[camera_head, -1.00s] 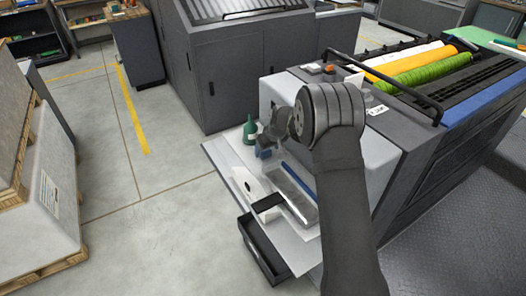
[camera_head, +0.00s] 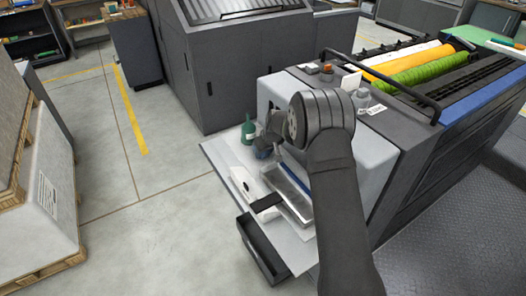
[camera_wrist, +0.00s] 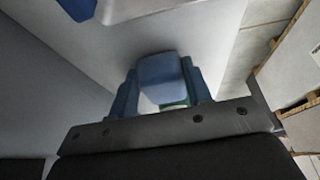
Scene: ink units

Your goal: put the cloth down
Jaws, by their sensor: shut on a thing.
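My gripper (camera_wrist: 161,92) is shut on the blue cloth (camera_wrist: 161,75), a folded, block-like pad held between its two fingers in the wrist view. In the head view the cloth (camera_head: 263,152) shows as a small dark blue patch over the pale shelf (camera_head: 222,158), just in front of the green bottle (camera_head: 248,132). My gripper is mostly hidden there behind my own arm. I cannot tell whether the cloth touches the shelf.
A metal tray (camera_head: 294,207) and a white box with a black band (camera_head: 266,202) lie on the shelf, nearer the camera. An open dark drawer (camera_head: 262,250) sits below. The press with yellow and green rollers (camera_head: 433,70) stands at right.

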